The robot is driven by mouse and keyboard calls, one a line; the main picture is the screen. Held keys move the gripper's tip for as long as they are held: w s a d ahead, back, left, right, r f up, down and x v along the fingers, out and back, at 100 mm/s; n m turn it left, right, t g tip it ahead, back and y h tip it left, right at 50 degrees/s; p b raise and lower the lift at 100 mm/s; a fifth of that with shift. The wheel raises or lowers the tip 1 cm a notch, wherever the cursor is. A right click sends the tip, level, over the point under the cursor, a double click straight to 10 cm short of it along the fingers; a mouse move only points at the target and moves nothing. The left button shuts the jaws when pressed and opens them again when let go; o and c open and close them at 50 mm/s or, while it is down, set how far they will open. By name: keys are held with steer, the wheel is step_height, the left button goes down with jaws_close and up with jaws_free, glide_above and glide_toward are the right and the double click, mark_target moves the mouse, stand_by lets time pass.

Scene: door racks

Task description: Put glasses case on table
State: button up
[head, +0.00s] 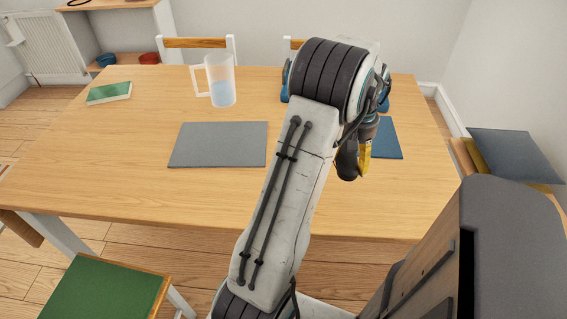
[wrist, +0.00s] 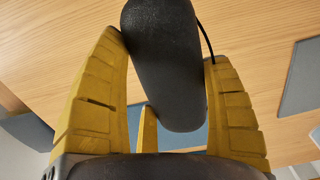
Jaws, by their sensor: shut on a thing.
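My gripper (wrist: 168,80) shows in the wrist view with its yellow fingers on both sides of a dark, rounded case, the glasses case (wrist: 165,55). It is shut on the case. In the head view the dark case (head: 347,160) hangs below my gripper (head: 364,158), over the right part of the wooden table (head: 150,205). My arm hides part of the table behind it. I cannot tell whether the case touches the table top.
A grey mat (head: 218,145) lies mid-table, and a blue mat (head: 386,138) lies near my gripper. A green-seated chair (head: 100,290) is at the front left. The table's front left is clear.

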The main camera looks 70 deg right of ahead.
steer(key=w+a+f, duration=0.2)
steer(key=w, duration=0.1)
steer(key=w+a+f, duration=0.2)
steer(key=w, duration=0.1)
steer(key=w+a+f+b, duration=0.1)
steer(key=w+a+f, duration=0.1)
steer(key=w, duration=0.1)
steer(key=shift+w+a+f, duration=0.1)
steer(key=shift+w+f, duration=0.05)
steer(key=shift+f, duration=2.2)
steer(key=shift+f+b, duration=0.2)
steer(key=shift+b, duration=0.15)
steer(key=o, duration=1.2)
steer(key=shift+r, duration=0.1)
steer(key=shift+c, duration=0.2)
steer(key=shift+r, duration=0.1)
step_height(320, 180, up, 12)
steer(key=p, duration=0.2)
steer(key=shift+w+r, duration=0.1)
